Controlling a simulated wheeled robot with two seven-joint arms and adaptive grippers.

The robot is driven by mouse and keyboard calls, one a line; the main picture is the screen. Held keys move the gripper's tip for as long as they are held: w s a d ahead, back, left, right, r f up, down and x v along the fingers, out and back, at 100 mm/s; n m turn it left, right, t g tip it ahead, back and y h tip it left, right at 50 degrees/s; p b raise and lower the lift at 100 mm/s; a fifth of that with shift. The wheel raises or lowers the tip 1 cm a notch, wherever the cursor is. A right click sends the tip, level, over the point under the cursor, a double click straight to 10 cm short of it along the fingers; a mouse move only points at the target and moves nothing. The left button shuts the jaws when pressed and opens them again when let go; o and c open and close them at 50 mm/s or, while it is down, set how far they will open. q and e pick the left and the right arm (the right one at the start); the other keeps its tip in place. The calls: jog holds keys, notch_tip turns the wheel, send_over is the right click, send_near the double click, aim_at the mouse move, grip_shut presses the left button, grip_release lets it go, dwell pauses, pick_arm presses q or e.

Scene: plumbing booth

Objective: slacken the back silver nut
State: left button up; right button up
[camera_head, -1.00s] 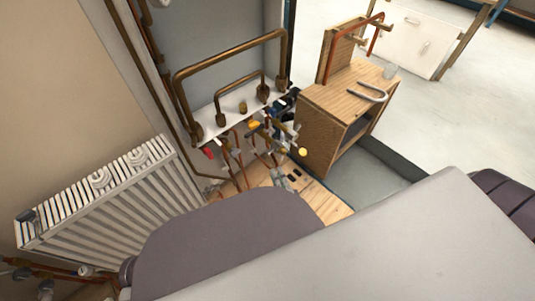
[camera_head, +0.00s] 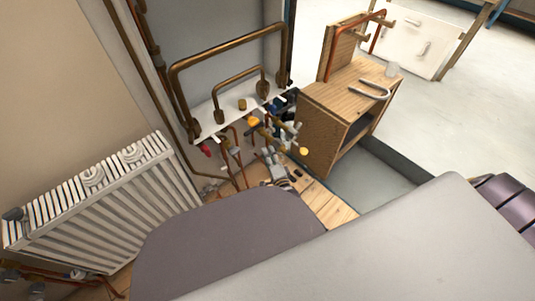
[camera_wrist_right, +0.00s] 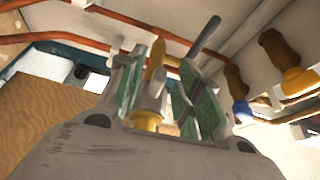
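My right gripper (camera_head: 272,158) is low among the pipework below the white panel, small in the head view. In the right wrist view its two green-padded fingers (camera_wrist_right: 158,88) stand apart, with a gap between them. A brass fitting (camera_wrist_right: 154,62) with a silver piece (camera_wrist_right: 150,95) shows between or just beyond the fingers. I cannot tell whether this silver piece is the back silver nut, nor whether a pad touches it. In the head view the silver nuts are too small to tell apart. My left gripper is not in view.
Bent copper pipes (camera_head: 230,50) rise above the white panel (camera_head: 215,118). A white radiator (camera_head: 95,200) stands at left. A wooden cabinet (camera_head: 318,125) with a U-shaped pipe (camera_head: 372,91) on top is close on the right. Copper pipes (camera_wrist_right: 60,37) cross behind the fingers.

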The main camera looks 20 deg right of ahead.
jog(key=shift+w, duration=0.9)
grip_shut()
